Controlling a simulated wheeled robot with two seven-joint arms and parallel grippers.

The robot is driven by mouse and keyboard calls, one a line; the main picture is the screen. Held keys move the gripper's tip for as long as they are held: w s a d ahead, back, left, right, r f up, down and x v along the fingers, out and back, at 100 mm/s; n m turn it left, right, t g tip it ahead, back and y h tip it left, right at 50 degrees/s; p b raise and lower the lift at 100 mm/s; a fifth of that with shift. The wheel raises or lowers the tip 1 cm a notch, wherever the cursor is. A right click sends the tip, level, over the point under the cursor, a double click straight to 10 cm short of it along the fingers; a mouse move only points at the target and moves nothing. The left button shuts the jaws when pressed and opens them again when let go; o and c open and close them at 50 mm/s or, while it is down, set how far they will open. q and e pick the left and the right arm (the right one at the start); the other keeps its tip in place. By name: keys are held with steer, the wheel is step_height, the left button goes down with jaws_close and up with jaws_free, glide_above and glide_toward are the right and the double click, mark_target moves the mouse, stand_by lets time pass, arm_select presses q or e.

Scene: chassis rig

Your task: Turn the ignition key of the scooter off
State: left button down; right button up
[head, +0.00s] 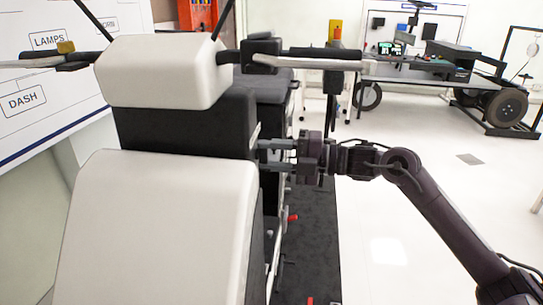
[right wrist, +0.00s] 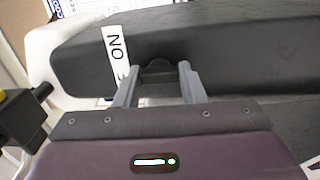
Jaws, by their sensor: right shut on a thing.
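The scooter (head: 150,225) has white front panels, a dark section under its white headset and handlebars on top. My right gripper (head: 262,155) reaches in from the right to the side of the dark section. In the right wrist view, the two grey fingers (right wrist: 160,72) are shut on the dark ignition key (right wrist: 156,68). Most of the key is hidden between the fingers. A white label (right wrist: 116,48) beside the left finger reads "ON"; its lower word is mostly hidden, so I cannot read the key's setting. My left gripper is not in view.
The right handlebar (head: 310,62) passes above my right gripper. A white board (head: 45,75) marked LAMPS and DASH stands at the left. A wheeled cart rig (head: 440,75) stands at the back right. The floor right of the scooter is mostly open.

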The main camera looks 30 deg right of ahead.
steer(key=o, duration=1)
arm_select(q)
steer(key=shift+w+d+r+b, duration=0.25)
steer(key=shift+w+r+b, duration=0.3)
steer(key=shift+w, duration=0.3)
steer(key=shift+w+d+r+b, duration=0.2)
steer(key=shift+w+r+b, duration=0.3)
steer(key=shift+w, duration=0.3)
arm_select(e)
steer(key=shift+v, duration=3.9)
